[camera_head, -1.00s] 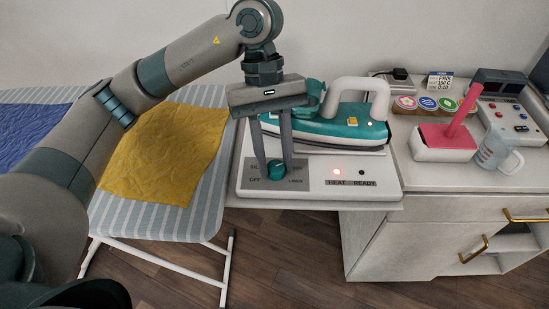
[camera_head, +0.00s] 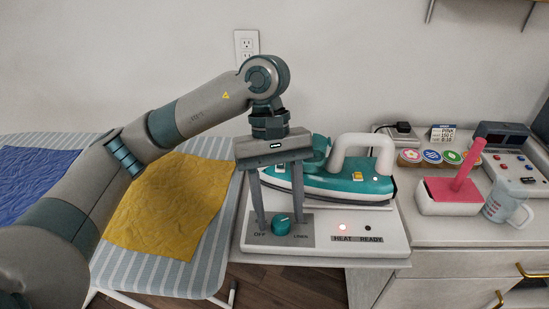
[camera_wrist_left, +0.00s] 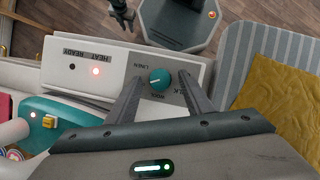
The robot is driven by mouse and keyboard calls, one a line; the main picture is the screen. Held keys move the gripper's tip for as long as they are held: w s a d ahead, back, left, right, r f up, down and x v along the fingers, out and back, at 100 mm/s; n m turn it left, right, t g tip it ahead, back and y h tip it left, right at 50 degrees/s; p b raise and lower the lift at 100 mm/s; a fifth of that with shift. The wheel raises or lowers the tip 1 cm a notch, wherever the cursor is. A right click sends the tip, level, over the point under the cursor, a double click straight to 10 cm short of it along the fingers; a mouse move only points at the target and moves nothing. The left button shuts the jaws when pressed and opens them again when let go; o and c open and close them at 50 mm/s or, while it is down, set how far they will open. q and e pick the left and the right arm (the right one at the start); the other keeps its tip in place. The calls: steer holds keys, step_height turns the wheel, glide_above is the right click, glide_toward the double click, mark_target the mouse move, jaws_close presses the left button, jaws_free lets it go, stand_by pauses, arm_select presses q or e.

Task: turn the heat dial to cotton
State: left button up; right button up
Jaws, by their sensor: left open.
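The teal heat dial (camera_head: 282,224) sits on the grey label panel of the white iron station (camera_head: 375,240). It also shows in the left wrist view (camera_wrist_left: 160,78). OFF and LINEN are readable near it; other labels are partly covered by my fingers. Its exact pointing direction is too small to tell. My left gripper (camera_head: 280,223) is open, pointing down, with one finger on each side of the dial and gaps between. A dark part at the top of the left wrist view looks like my right gripper (camera_wrist_left: 122,14); its jaws are unclear.
A teal iron (camera_head: 345,183) rests on the station behind the dial. A red light (camera_head: 343,227) glows beside HEAT. The ironing board with a yellow cloth (camera_head: 168,210) is to the left. A pink-handled item (camera_head: 450,195) and measuring cup (camera_head: 507,200) stand right.

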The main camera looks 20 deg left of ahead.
arm_select(q)
steer(key=v, duration=1.7)
arm_select(e)
steer(key=shift+w+r, duration=0.1)
steer(key=shift+r, duration=0.75)
arm_select(q)
steer(key=shift+s, duration=0.15)
